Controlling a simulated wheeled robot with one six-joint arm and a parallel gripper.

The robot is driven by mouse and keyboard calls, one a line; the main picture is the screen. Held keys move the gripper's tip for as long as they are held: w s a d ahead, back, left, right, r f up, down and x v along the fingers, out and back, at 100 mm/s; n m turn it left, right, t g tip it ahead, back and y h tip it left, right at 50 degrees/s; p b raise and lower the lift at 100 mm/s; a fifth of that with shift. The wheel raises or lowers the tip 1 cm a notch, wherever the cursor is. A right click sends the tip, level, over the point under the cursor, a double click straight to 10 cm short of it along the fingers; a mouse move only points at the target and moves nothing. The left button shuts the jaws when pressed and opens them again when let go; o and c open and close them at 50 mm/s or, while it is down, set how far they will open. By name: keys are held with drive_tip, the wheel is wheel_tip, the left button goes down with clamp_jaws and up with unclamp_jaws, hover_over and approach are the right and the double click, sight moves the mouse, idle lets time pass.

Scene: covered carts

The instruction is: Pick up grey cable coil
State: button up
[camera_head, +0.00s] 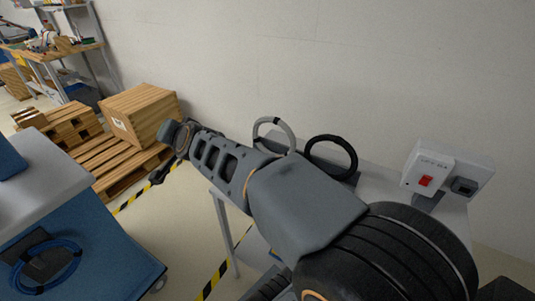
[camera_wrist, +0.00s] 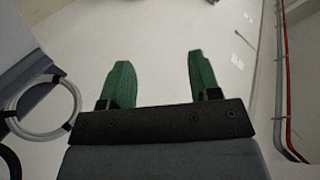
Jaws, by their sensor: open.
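The grey cable coil (camera_head: 286,127) shows as a pale ring at the back of a grey table, partly hidden behind my arm in the head view. In the wrist view the grey coil (camera_wrist: 43,137) is at the left edge, to the left of my gripper and apart from it. My gripper (camera_wrist: 160,62) has two green fingers spread wide, with nothing between them. The fingers point at bare pale surface. I cannot make out the fingers in the head view.
A black coil (camera_head: 350,150) is just right of the grey one. A box with a red switch (camera_head: 426,181) is farther right. The wall (camera_head: 380,60) is close behind. A blue cart (camera_head: 95,255) with a blue coil (camera_head: 70,275) is at left; pallets and a wooden box (camera_head: 142,110) are behind.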

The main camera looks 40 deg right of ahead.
drive_tip(key=w+d+f+m+h+b, duration=0.2)
drive_tip(key=w+d+m+h+b, duration=0.15)
drive_tip(key=d+m+h, duration=0.5)
drive_tip(key=m+g+h+b, duration=0.55)
drive_tip(key=m+g, duration=0.25)
drive_tip(key=m, duration=0.5)
approach(270, 121)
drive_tip(key=shift+m+g, duration=0.35)
drive_tip(key=shift+g, duration=0.15)
drive_tip(key=x, duration=0.2)
drive_tip(key=w+b+x, duration=0.1)
drive_tip(key=x, duration=0.1)
drive_tip(key=shift+w+d, duration=0.1)
drive_tip(key=shift+d, duration=0.15)
drive_tip(key=shift+b+x, duration=0.3)
drive_tip(key=shift+x, duration=3.05)
clamp_jaws()
drive_tip(key=shift+r, duration=0.1)
